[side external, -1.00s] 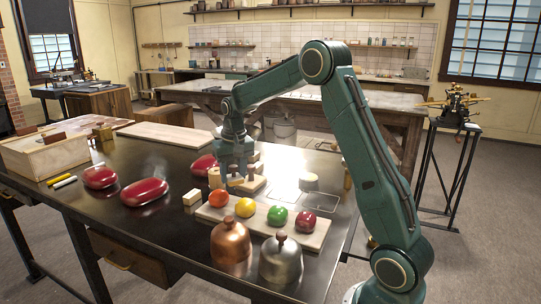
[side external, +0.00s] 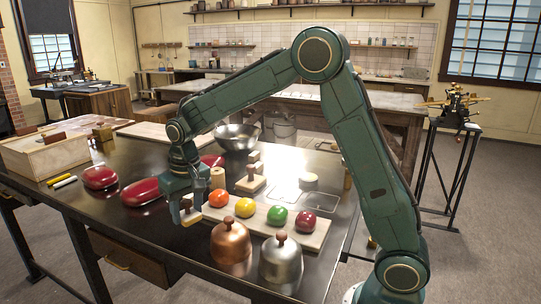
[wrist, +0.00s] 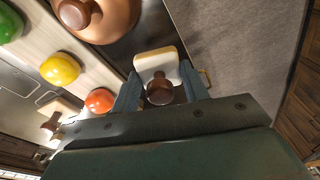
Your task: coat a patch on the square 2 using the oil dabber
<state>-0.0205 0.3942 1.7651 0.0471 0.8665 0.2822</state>
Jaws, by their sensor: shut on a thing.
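My gripper (side external: 186,205) is shut on the brown knob of a pale block, which looks like the oil dabber (side external: 190,217). In the wrist view the fingers (wrist: 160,90) close on both sides of the knob, and the pale block (wrist: 156,62) shows beyond it. The dabber is left of the orange ball, near the table's front edge; I cannot tell whether it touches the table. Two outlined squares (side external: 286,193) (side external: 320,199) are on the tabletop behind the coloured balls, far to the right of my gripper. I see no number on them.
A wooden board (side external: 262,224) carries orange, yellow, green and red balls. Copper (side external: 231,246) and silver (side external: 281,262) domes stand in front of it. Another knobbed block (side external: 250,184) is behind the board. Red rounded objects (side external: 145,191) lie left; a metal bowl (side external: 238,138) stands behind.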

